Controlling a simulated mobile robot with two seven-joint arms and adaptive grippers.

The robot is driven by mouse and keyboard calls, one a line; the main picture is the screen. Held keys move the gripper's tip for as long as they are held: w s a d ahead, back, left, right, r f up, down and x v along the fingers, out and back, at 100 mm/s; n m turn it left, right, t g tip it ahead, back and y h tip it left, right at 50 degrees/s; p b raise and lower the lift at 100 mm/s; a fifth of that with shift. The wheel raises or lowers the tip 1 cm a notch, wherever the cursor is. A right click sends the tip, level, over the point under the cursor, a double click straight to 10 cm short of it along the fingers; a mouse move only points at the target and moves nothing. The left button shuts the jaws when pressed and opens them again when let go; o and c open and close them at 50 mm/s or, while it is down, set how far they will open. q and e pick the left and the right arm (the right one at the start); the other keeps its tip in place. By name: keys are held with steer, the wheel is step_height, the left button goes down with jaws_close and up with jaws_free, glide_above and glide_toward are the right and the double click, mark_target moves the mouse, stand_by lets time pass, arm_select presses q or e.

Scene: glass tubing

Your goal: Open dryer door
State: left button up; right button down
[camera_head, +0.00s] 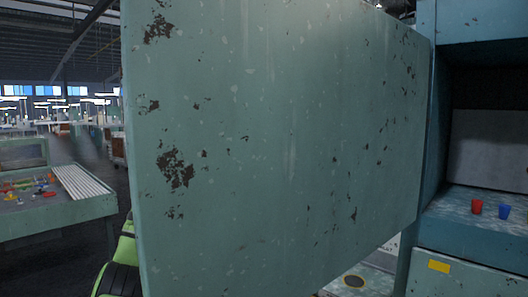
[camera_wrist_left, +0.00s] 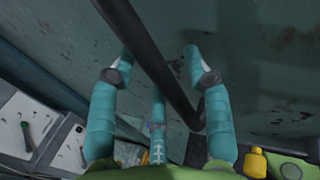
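The dryer door (camera_head: 270,130) is a large, worn teal panel that fills the middle of the head view. It stands swung out from the teal dryer cabinet (camera_head: 400,270) at its right edge. In the left wrist view, the door's surface (camera_wrist_left: 270,60) lies behind a dark bar handle (camera_wrist_left: 155,60). My left gripper (camera_wrist_left: 163,65) has its teal fingers spread on both sides of the handle. In the head view the door hides my left gripper. My right gripper is in neither view.
A table (camera_head: 60,215) with small coloured items stands at the far left. Dark floor shows between it and the door. The door blocks the view ahead.

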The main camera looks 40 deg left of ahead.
arm_select(q)
steer(key=v, duration=1.2)
stand_by(0.8)
